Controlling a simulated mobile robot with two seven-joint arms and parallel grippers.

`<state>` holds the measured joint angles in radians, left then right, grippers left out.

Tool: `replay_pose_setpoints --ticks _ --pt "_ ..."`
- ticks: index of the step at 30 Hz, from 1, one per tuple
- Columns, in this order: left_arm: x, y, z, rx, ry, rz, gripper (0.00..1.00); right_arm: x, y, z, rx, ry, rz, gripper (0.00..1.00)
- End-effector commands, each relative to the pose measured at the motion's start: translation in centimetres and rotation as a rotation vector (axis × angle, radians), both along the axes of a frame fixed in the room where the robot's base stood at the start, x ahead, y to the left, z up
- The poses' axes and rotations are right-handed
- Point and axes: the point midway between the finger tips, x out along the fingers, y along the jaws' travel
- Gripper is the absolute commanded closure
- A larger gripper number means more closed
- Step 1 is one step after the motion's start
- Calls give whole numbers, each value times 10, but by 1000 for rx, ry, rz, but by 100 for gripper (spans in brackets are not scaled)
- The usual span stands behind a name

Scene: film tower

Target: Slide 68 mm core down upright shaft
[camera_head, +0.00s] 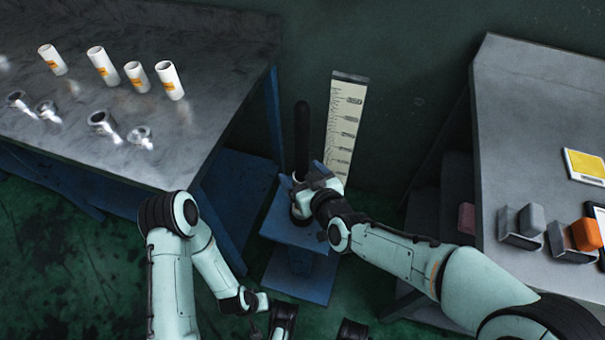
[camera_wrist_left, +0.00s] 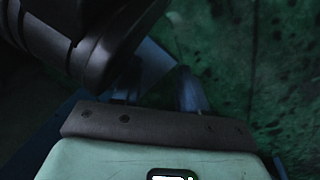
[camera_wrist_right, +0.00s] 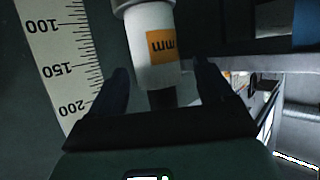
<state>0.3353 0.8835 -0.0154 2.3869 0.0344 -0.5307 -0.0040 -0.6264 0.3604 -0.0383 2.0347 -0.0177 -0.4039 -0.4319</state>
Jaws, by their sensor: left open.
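The dark upright shaft (camera_head: 302,135) stands on a blue stand (camera_head: 285,235), its upper length bare. In the right wrist view a white core (camera_wrist_right: 150,40) with an orange label is around the dark shaft (camera_wrist_right: 160,98). Only "mm" reads on the label, inverted; a pale ring (camera_wrist_right: 128,4) adjoins the core. My right gripper (camera_head: 303,188) is at the lower shaft. In its wrist view its fingers (camera_wrist_right: 160,78) are apart on either side, with gaps to the core. My left gripper (camera_wrist_left: 158,85) is open and empty, low over the green floor. In the head view the right gripper mostly hides the core.
A marked scale (camera_head: 346,125) stands behind the shaft. The left metal table (camera_head: 150,170) holds several white cores (camera_head: 103,67) and several metal rings (camera_head: 102,123). The right table (camera_head: 510,120) carries grey blocks (camera_head: 531,220), an orange block (camera_head: 587,234) and a yellow-topped item (camera_head: 585,164).

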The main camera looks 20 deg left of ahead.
Motion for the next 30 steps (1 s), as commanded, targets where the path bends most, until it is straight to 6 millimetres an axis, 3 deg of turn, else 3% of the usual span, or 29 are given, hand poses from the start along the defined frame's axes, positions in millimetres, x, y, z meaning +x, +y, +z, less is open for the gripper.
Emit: replay_pose_setpoints --ticks 11,24,30 --pt "4 -1 4 0 -14 -1 57 -7 -7 5 0 0 -1 20" --pt "38 -6 36 6 -128 -7 57 -70 -64 42 1 -1 -2 20" --pt "45 -7 43 7 -153 -9 57 -87 -79 50 1 -2 -1 20"
